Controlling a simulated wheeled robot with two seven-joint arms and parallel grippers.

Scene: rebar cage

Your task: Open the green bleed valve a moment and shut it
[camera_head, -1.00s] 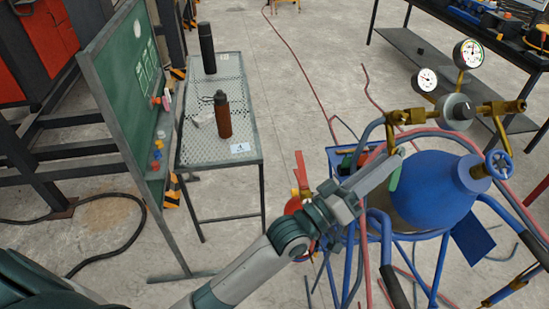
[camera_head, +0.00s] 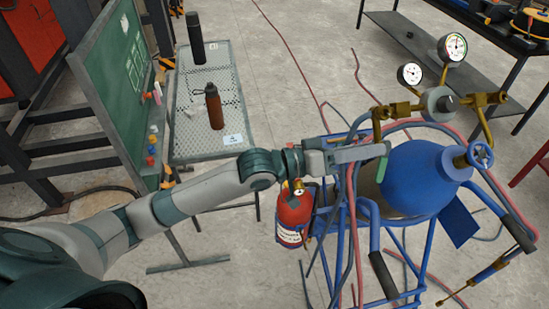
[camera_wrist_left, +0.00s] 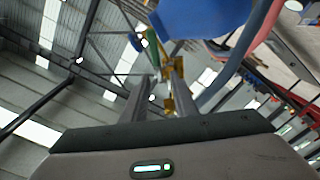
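The green bleed valve handle (camera_head: 382,170) hangs below the brass fittings, beside the blue tank (camera_head: 415,180). A green piece, seemingly this handle, shows beyond my fingers in the left wrist view (camera_wrist_left: 153,48). My left gripper (camera_head: 384,150) reaches in from the left, its fingertips close to the top of the handle. In the left wrist view its two fingers (camera_wrist_left: 163,80) stand apart, with yellow brass fittings beyond the gap and nothing clearly held. Whether a finger touches the handle cannot be told. My right gripper is not in view.
Two pressure gauges (camera_head: 452,47) and a brass manifold (camera_head: 485,99) stand above the tank. A blue handwheel (camera_head: 480,154) is at its right. A red fire extinguisher (camera_head: 294,215) and hoses sit under my left forearm. A mesh table (camera_head: 208,140) stands left.

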